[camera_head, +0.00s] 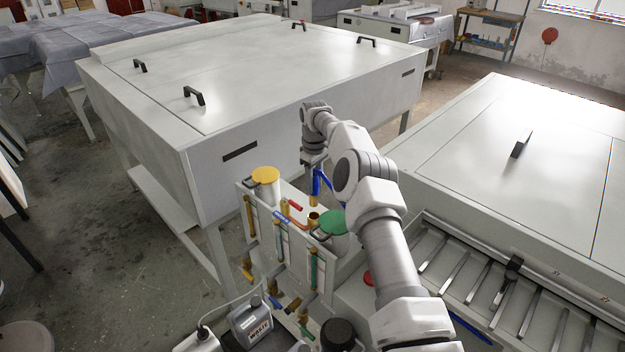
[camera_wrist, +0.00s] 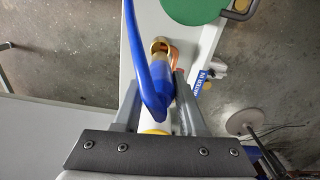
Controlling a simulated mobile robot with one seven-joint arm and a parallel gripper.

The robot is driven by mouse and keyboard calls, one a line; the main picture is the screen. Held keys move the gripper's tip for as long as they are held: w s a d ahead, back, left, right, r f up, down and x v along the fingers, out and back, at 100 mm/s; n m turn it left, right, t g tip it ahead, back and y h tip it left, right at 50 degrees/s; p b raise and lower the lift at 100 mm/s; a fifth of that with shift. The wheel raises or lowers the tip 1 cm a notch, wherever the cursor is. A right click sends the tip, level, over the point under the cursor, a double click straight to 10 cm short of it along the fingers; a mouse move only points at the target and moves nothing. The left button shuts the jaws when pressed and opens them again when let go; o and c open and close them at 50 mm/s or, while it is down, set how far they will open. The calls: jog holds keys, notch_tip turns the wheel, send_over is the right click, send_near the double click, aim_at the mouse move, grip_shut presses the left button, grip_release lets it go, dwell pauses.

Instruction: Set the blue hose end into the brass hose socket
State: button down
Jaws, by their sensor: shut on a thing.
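My gripper (camera_wrist: 155,90) is shut on the blue hose end (camera_wrist: 162,78), with one finger on either side of it. In the head view the blue hose (camera_head: 317,182) hangs below my wrist, with the brass tip (camera_head: 313,200) pointing down. The brass hose socket (camera_head: 313,218) opens upward just under the tip, on top of the valve panel. In the wrist view the socket (camera_wrist: 159,44) shows just beyond the tip, roughly in line with it. The tip looks above the socket; whether they touch I cannot tell.
A yellow lid (camera_head: 265,174) and a green lid (camera_head: 333,222) stand on either side of the socket. Red (camera_head: 295,205) and orange valve handles are close by. A large white cabinet (camera_head: 230,80) stands behind, and a roller machine (camera_head: 530,190) at right.

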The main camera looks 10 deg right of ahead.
aim_at(314, 203)
jog(key=shift+f+b, duration=0.95)
jog(key=shift+f, duration=0.95)
jog(key=shift+f, duration=0.1)
jog(key=shift+f+b, duration=0.2)
jog(key=shift+b, duration=0.15)
jog(key=shift+f+b, duration=0.55)
jog(key=shift+f, duration=0.25)
jog(key=shift+f+b, duration=0.8)
jog(key=shift+f, duration=0.45)
